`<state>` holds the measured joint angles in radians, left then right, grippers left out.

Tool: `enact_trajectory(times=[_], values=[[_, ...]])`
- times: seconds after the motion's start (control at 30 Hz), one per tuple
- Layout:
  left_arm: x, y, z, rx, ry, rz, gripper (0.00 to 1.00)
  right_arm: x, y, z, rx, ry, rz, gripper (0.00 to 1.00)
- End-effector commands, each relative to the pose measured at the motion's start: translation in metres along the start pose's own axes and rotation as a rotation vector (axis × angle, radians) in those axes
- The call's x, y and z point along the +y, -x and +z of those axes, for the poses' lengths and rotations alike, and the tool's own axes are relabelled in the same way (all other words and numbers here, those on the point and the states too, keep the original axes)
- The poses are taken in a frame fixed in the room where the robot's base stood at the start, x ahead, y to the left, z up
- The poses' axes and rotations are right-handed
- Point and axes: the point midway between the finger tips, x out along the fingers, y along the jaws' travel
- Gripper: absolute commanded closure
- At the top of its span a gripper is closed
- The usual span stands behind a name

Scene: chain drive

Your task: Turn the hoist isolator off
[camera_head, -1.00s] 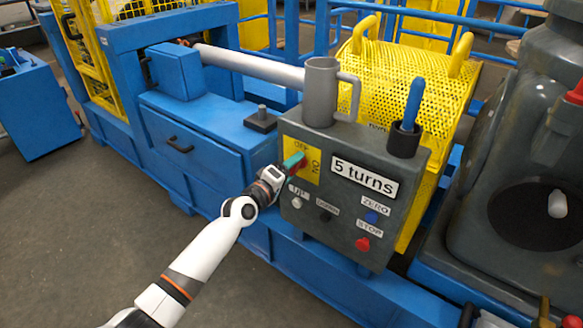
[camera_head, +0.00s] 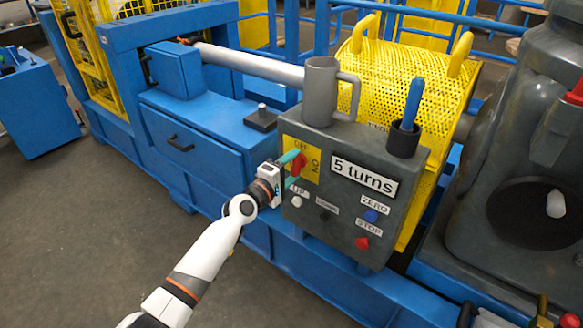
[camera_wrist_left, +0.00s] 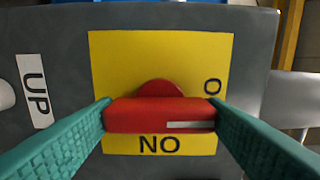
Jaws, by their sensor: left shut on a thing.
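The hoist isolator is a red rotary handle (camera_head: 299,162) on a yellow plate (camera_head: 314,170) on the grey control box. My left gripper (camera_head: 291,170) is at the handle, one teal finger above and one below. In the left wrist view the red handle (camera_wrist_left: 160,115) lies between the two fingertips, touching both ends. Its white mark points right, toward the partly covered OFF lettering; the ON lettering is at the bottom of the plate. My right gripper is out of view.
The grey box (camera_head: 340,225) carries UP, DOWN, ZERO and STOP buttons and a "5 turns" sign (camera_head: 363,178). A grey mug (camera_head: 320,92) and a dark cup (camera_head: 403,140) with a blue-handled tool stand on top. The UP button (camera_head: 298,201) is close below my left gripper.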

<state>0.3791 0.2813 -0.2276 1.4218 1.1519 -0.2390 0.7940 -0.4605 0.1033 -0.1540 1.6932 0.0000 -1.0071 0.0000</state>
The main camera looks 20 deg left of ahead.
Motion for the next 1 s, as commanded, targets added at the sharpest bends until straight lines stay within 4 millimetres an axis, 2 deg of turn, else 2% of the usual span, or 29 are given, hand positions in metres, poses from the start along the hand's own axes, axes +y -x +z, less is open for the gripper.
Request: enact_trajectory(times=[0.13,0.17,0.27,0.3,0.57,0.67,0.8,1.0], values=[[0.001,0.0,0.0,-0.001,0.005,0.001,0.57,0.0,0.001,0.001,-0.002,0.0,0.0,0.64],[0.001,0.0,0.0,-0.001,0.005,0.001,0.31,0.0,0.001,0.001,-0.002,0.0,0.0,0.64],[0.001,0.0,0.0,0.0,0.004,0.001,0.15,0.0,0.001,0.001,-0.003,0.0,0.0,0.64],[0.001,0.0,0.0,0.0,0.004,0.001,0.13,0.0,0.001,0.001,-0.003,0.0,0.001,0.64],[0.0,0.001,0.0,0.0,0.002,0.001,0.13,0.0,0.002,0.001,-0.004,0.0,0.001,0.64],[0.0,0.007,0.0,0.0,0.001,0.001,0.13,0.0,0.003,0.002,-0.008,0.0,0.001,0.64],[0.0,0.03,-0.001,0.001,0.0,0.003,0.13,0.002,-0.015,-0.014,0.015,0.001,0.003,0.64],[0.001,0.074,0.0,0.0,0.0,0.004,0.13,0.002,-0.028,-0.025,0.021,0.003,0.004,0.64]])
